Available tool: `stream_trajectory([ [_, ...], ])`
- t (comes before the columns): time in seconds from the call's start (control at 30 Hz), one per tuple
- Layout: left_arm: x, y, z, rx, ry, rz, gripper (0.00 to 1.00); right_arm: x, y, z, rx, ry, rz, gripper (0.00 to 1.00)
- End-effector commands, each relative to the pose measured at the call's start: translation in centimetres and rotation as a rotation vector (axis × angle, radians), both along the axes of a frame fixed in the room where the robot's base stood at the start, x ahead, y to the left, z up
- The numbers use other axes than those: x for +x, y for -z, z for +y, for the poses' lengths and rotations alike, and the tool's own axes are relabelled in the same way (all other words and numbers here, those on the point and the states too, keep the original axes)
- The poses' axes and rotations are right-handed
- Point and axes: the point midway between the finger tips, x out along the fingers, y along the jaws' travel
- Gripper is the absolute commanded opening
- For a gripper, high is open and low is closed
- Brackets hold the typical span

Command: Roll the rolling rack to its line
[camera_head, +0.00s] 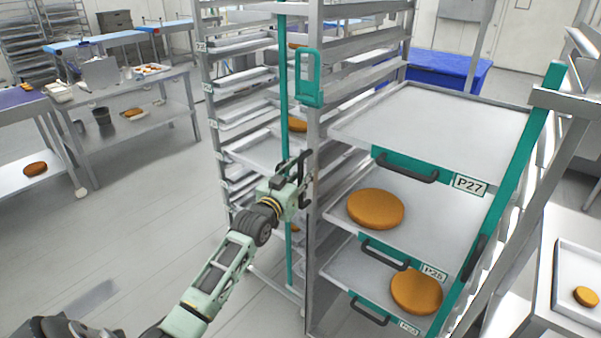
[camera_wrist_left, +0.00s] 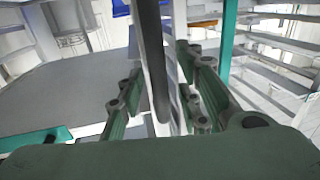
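The rolling rack (camera_head: 315,205) stands close in front, a tall metal frame with a teal right post and pull-out trays. Two trays bear round brown cakes (camera_head: 376,209); the top tray (camera_head: 430,125) is bare. My left gripper (camera_head: 304,176) is at the rack's near left upright, at about mid-height. In the left wrist view, its green fingers (camera_wrist_left: 158,75) stand on either side of a dark upright bar (camera_wrist_left: 152,50), with a gap showing at the right finger. Firm contact is not visible. My right gripper is out of view. I cannot make out a floor line.
Another rack with trays (camera_head: 240,125) stands directly behind and left. A steel table (camera_head: 135,95) is farther left, and a counter with a tray (camera_head: 575,285) is close at right. A blue-covered block (camera_head: 445,70) is behind. Grey floor (camera_head: 150,215) is open at left.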

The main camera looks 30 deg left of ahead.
Motion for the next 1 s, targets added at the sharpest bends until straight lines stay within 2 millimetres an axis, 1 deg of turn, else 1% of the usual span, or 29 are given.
stream_trajectory([
  [0.27,0.1,0.1,0.0,0.0,0.0,0.001,0.32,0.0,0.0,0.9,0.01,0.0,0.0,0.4],
  [0.43,0.1,0.1,0.0,0.0,0.0,0.001,0.17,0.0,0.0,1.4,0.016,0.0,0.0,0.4],
  [0.63,0.1,0.1,0.0,-0.001,0.0,0.001,0.0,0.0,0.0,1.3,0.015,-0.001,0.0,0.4],
  [1.0,0.1,0.1,0.0,-0.001,0.0,0.001,0.0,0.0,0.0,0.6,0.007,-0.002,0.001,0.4],
])
